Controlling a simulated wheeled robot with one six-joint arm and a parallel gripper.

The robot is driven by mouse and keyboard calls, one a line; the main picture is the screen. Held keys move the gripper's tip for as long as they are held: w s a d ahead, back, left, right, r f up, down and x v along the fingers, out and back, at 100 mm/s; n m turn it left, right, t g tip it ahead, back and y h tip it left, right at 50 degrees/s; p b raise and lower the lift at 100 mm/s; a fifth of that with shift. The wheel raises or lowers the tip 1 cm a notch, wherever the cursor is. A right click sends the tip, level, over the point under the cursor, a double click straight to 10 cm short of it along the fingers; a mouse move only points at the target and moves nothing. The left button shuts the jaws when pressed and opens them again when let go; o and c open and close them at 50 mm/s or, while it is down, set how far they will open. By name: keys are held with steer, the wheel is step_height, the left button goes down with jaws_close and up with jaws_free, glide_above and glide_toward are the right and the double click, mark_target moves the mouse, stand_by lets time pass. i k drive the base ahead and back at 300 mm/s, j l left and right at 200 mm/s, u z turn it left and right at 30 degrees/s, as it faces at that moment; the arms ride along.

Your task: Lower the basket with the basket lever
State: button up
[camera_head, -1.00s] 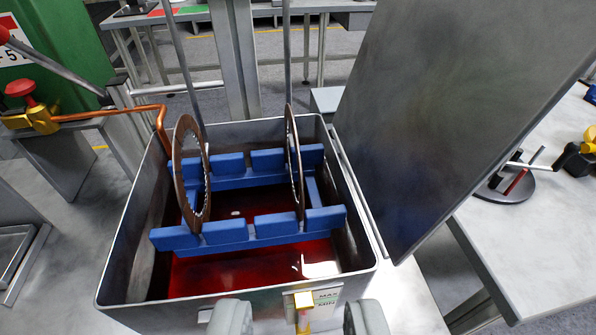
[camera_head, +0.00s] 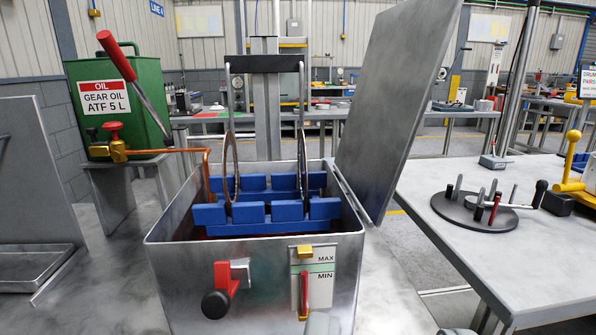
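The basket (camera_head: 265,212) is a blue slotted rack inside the open metal tank (camera_head: 175,262), hung on rods from a black crossbar (camera_head: 262,64). Two thin ring discs (camera_head: 230,170) stand upright in its slots. Red liquid shows only as a sliver beneath the blue rack. A red lever with a black knob (camera_head: 216,303) sits on the tank's front wall; I cannot tell for sure whether it is the basket lever. My gripper (camera_head: 390,328) shows only as two grey fingertips at the bottom edge, apart, with nothing seen between them. It is right of the lever and not touching it.
The tank's lid (camera_head: 395,100) stands open at the right. A gauge (camera_head: 304,290) marked MAX and MIN is on the front wall. A green oil can (camera_head: 140,110) with a red-handled lever (camera_head: 116,55) and copper pipe stands left. A table (camera_head: 480,240) with a round fixture is right.

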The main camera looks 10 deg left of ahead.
mark_target(106, 37)
steer(key=k+j+z, duration=0.1)
steer(key=j, duration=0.3)
steer(key=k+j, duration=0.1)
steer(key=j, duration=0.3)
steer(key=k+j+z, duration=0.15)
steer(key=j, duration=0.25)
steer(key=j+z, duration=0.1)
steer(key=j, duration=0.3)
steer(key=k+j+z, duration=0.1)
steer(key=j, duration=0.25)
steer(key=k+j, duration=0.25)
steer(key=j+z, duration=0.15)
steer(key=j, duration=0.25)
steer(key=k+j+z, duration=0.15)
steer(key=j, duration=0.25)
steer(key=k+j+z, duration=0.15)
steer(key=j, duration=0.25)
steer(key=k+j+z, duration=0.15)
steer(key=j, duration=0.25)
steer(key=j+z, duration=0.15)
steer(key=j, duration=0.2)
steer(key=k+j+z, duration=0.2)
steer(key=j+z, duration=0.2)
steer(key=j, duration=0.65)
steer(key=j+z, duration=0.2)
steer(key=j, duration=0.65)
steer(key=k+j+z, duration=0.15)
steer(key=j, duration=0.7)
steer(key=i+j, duration=0.05)
